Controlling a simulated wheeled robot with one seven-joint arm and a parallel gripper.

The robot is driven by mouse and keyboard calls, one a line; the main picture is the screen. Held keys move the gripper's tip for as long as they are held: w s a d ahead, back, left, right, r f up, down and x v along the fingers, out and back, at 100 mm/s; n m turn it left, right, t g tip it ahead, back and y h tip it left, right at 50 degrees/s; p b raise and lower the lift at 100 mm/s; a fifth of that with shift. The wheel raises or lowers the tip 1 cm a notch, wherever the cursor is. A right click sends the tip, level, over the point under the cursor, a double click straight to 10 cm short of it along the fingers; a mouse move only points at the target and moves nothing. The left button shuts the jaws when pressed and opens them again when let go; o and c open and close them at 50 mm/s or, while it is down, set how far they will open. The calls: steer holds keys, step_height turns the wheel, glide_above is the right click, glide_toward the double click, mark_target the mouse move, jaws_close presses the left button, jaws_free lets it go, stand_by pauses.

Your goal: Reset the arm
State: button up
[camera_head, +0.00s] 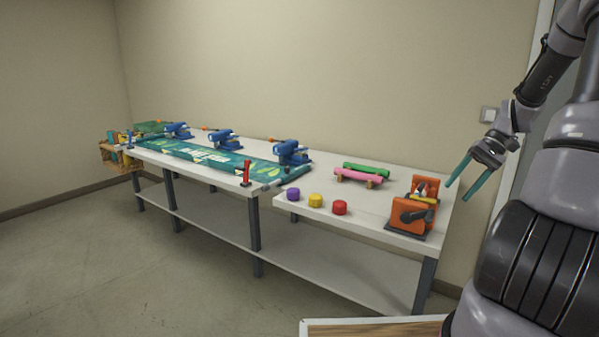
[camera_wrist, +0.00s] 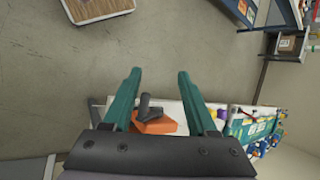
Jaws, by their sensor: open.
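My gripper (camera_head: 467,178) is at the right of the head view, raised to the right of the long white table (camera_head: 375,211). Its two teal fingers are apart with nothing between them. In the wrist view my gripper (camera_wrist: 155,85) also shows open and empty, with the table's orange device (camera_wrist: 157,127) beyond it. In the head view my arm (camera_head: 545,80) is bent, with its upper part at the top right and the fingers pointing down to the left.
An orange device (camera_head: 408,217) stands at the table's right end. Purple (camera_head: 293,194), yellow (camera_head: 315,200) and red (camera_head: 340,208) round pieces lie near the front edge. Pink (camera_head: 358,176) and green (camera_head: 366,169) rolls lie behind. Blue devices (camera_head: 291,152) line the back. Floor (camera_head: 130,260) is clear in front.

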steer(key=s+a+r+t+h, duration=0.1)
steer(key=s+a+r+h, duration=0.2)
steer(key=a+r, duration=0.35)
steer(key=s+a+r+t+h, duration=0.2)
steer(key=s+a+r, duration=0.1)
steer(key=a+r, duration=0.3)
steer(key=s+a+r+t, duration=0.5)
steer(key=s+r, duration=0.4)
steer(key=s, duration=0.1)
steer(key=shift+s+a, duration=0.15)
steer(key=shift+a, duration=0.2)
